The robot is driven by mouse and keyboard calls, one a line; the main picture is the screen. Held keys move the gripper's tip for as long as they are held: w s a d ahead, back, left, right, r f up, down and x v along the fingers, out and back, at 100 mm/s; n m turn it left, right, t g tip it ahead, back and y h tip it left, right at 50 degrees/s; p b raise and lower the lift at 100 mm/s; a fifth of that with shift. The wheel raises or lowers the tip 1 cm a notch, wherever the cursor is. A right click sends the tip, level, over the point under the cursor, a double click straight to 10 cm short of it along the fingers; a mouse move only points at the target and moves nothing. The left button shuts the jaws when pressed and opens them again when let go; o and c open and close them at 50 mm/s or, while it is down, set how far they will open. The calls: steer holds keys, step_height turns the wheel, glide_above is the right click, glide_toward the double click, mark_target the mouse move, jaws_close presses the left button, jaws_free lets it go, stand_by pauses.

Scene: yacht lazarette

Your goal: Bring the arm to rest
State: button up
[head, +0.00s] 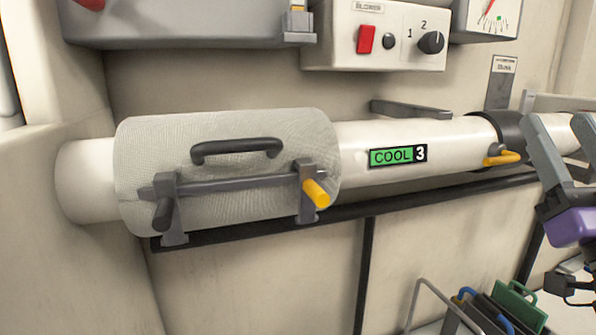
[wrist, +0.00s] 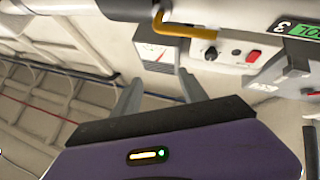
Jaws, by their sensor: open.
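My gripper (head: 560,150) is at the right edge of the head view, in front of the right part of the white pipe (head: 440,146). Its two grey fingers are apart with nothing between them. In the wrist view my gripper (wrist: 160,95) also shows its fingers spread and empty, above its purple body. A yellow-handled lever (head: 502,158) on the pipe's dark collar is just left of my gripper. In the wrist view the yellow lever (wrist: 185,32) shows beyond the fingers. I cannot tell the exact gap between them.
A grey sleeve (head: 230,165) with a black handle and a yellow-tipped latch (head: 316,193) wraps the pipe at left. A blower switch panel (head: 375,40) and a gauge (head: 490,18) are above. A rack with green and dark boards (head: 515,305) stands below right.

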steer(key=s+a+f+m+g+h, duration=0.1)
steer(key=s+f+m, duration=0.15)
steer(key=f, duration=0.55)
steer(key=s+a+f+m+g+h, duration=0.15)
steer(key=s+f, duration=0.25)
steer(key=f, duration=0.5)
steer(key=s+a+f+m+g+h, duration=0.1)
steer(key=s+f, duration=0.2)
steer(key=f, duration=0.5)
steer(key=s+a+f+n+g+y, duration=0.2)
steer(key=s+a+f+g, duration=0.2)
steer(key=s+f, duration=0.5)
steer(key=s+a+f+n+g+y, duration=0.2)
steer(key=s+f, duration=0.8)
steer(key=s, duration=0.5)
steer(key=shift+s+a+f+n+g+y, duration=0.25)
steer(key=shift+a+g+y, duration=0.2)
steer(key=shift+a+g, duration=0.5)
